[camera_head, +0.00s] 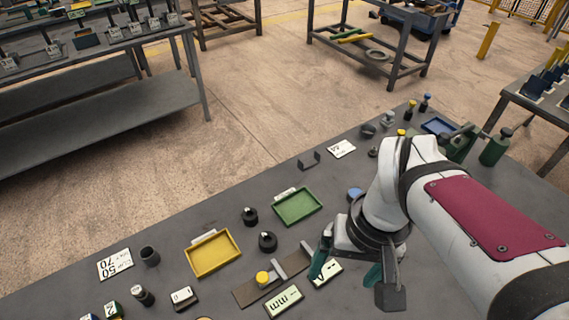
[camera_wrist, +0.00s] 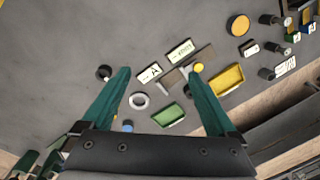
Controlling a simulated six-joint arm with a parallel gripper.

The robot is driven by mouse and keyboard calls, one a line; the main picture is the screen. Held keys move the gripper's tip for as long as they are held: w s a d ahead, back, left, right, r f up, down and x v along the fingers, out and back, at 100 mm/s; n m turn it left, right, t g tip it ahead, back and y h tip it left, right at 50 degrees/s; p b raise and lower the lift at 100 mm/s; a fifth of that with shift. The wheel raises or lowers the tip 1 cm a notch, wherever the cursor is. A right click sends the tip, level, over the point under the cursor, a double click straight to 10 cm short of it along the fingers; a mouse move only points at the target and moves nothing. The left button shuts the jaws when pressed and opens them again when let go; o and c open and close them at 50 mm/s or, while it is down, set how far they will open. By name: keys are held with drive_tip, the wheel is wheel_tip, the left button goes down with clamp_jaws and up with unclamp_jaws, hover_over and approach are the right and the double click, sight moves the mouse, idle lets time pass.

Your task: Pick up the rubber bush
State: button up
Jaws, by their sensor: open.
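A dark, short, hollow cylinder (camera_head: 150,256) stands upright at the left of the bench in the head view, next to a white number card; it looks most like the rubber bush. It seems to be the dark cylinder (camera_wrist: 266,73) at the right of the wrist view. A round black piece (camera_wrist: 103,72) beside the left finger is too small to tell for sure. My gripper (camera_head: 345,272) is open and empty above the bench, well to the right of the hollow cylinder. Its two green fingers also show wide apart in the wrist view (camera_wrist: 158,74).
A yellow tray (camera_head: 213,253), a green tray (camera_head: 298,206) and two black knobs (camera_head: 267,241) lie between the hollow cylinder and my gripper. A caliper-like tool (camera_head: 270,280) and white cards are near the front. A pale ring (camera_wrist: 138,100) lies between my fingers' outlines.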

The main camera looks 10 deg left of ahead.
drive_tip(key=w+a+f+n+h, duration=0.1)
drive_tip(key=w+a+f+n, duration=0.2)
drive_tip(key=w+a+n, duration=0.7)
drive_tip(key=n, duration=0.4)
hover_over(268, 242)
wheel_tip(268, 242, down, 4)
wheel_tip(268, 242, down, 16)
drive_tip(key=shift+f, duration=0.1)
clamp_jaws()
